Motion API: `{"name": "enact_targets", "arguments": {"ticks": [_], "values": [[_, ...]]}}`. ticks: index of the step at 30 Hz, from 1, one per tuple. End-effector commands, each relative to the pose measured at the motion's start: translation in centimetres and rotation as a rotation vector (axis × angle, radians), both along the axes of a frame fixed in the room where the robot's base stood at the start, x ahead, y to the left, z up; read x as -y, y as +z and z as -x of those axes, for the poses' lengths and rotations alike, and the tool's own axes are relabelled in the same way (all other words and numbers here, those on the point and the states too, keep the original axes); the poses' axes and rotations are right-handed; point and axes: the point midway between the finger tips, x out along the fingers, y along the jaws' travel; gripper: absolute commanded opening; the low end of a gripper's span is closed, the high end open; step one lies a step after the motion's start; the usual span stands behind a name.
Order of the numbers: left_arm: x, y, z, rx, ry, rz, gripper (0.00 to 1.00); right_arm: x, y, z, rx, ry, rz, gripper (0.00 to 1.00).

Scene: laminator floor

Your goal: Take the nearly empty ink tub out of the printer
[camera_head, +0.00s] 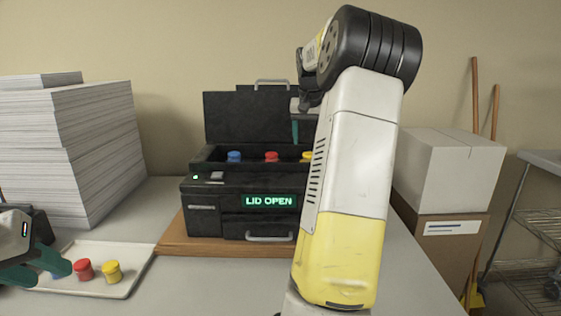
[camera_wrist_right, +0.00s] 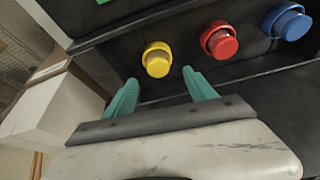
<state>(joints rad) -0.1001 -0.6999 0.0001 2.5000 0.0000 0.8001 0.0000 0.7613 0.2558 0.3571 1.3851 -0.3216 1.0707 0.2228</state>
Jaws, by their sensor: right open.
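The black printer (camera_head: 243,222) stands with its lid raised and its display reads "LID OPEN". In its bay sit a blue tub (camera_head: 234,157), a red tub (camera_head: 271,157) and a yellow tub (camera_head: 306,157). How full each is, I cannot tell. My right gripper (camera_head: 297,130) is above the bay's right end, partly hidden by my arm. In the right wrist view its open teal fingers (camera_wrist_right: 160,77) point at the yellow tub (camera_wrist_right: 157,60), which is just beyond the tips and apart from them. My left gripper (camera_head: 45,267) is at the left edge, over the tray.
A white tray (camera_head: 125,283) at front left holds a blue tub (camera_head: 57,274), a red tub (camera_head: 83,270) and a yellow tub (camera_head: 112,272). Paper stacks (camera_head: 65,150) stand behind it. The printer rests on a wooden board (camera_head: 173,243). Boxes (camera_head: 450,170) stand at right.

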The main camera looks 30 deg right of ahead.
Motion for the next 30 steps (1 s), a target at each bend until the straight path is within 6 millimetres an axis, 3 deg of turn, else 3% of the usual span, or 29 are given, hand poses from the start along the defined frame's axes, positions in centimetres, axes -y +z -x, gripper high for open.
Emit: {"name": "enact_targets", "arguments": {"ticks": [13, 21, 30], "values": [[0.0, 0.0, 0.0, 0.000, 0.000, 0.000, 0.36, 1.5, -5.0, -1.5, -0.001, 0.001, -0.001, 0.64], [0.0, 0.0, 0.0, 0.000, 0.000, 0.000, 0.36, 1.5, -5.3, -1.7, 0.002, 0.003, 0.000, 0.62], [0.0, 0.0, 0.0, 0.000, 0.000, 0.000, 0.36, 1.5, -5.3, -1.7, 0.002, 0.002, 0.001, 0.04]]}}
